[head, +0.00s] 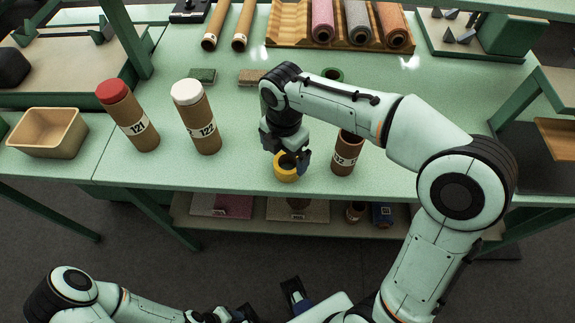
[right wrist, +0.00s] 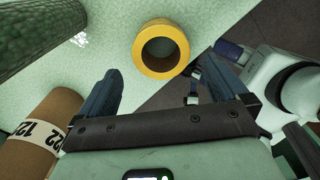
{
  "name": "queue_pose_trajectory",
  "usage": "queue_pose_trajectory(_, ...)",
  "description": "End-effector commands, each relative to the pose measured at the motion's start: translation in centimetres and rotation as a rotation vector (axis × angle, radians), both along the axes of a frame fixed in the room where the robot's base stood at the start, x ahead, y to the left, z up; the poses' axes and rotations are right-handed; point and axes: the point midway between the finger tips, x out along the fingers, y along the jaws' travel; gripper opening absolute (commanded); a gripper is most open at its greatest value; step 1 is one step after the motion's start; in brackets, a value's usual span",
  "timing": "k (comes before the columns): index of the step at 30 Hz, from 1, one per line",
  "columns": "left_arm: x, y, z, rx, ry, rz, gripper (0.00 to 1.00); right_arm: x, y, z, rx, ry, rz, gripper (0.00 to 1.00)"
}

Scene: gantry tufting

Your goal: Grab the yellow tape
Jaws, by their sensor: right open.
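The yellow tape (head: 286,172) is a ring lying on the green table near its front edge. My right gripper (head: 288,158) is just above it in the head view, pointing down and partly covering it. In the right wrist view the yellow tape (right wrist: 181,48) lies beyond the open fingers of the right gripper (right wrist: 158,80), around the gap between them. The gripper is empty and I see no contact with the tape. My left arm (head: 140,308) is low at the bottom left; its gripper's jaws are not clear.
A brown can (head: 346,155) stands close right of the tape. A white-capped can (head: 198,118) and a red-capped can (head: 128,117) stand to the left, with a tan bin (head: 47,132) beyond. A rack of rolls (head: 285,22) is at the back. The table's front edge is close to the tape.

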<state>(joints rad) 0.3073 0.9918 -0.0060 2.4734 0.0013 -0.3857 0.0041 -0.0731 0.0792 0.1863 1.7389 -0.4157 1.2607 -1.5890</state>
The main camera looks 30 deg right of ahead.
Motion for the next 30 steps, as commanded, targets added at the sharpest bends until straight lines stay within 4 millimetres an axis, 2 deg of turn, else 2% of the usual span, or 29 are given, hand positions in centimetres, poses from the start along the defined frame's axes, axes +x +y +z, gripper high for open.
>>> queue_pose_trajectory(9, -0.2, 0.0, -0.8, 0.0, 0.002, 0.0, 0.5, -0.1, -0.7, -4.5, 0.0, 0.004, 0.0, 1.0)
queue_pose_trajectory(18, -0.2, 0.0, -0.8, 0.0, 0.002, 0.0, 0.5, 0.0, -0.7, -5.0, 0.0, 0.001, -0.001, 1.0)
queue_pose_trajectory(19, -0.2, 0.0, -0.8, 0.0, 0.002, 0.0, 0.5, 0.0, -0.7, -5.0, 0.0, 0.001, -0.001, 0.97)
queue_pose_trajectory(21, -0.2, 0.0, -0.8, 0.0, 0.002, 0.0, 0.5, 0.0, -0.7, -5.0, 0.0, 0.001, -0.001, 0.74)
queue_pose_trajectory(24, -0.2, 0.0, -0.8, 0.0, 0.002, 0.0, 0.5, 0.0, -0.7, -5.0, 0.0, 0.001, -0.001, 0.46)
queue_pose_trajectory(30, -0.2, 0.0, -0.8, 0.0, 0.002, 0.0, 0.5, 0.0, -0.7, -5.0, 0.0, 0.0, 0.0, 0.46)
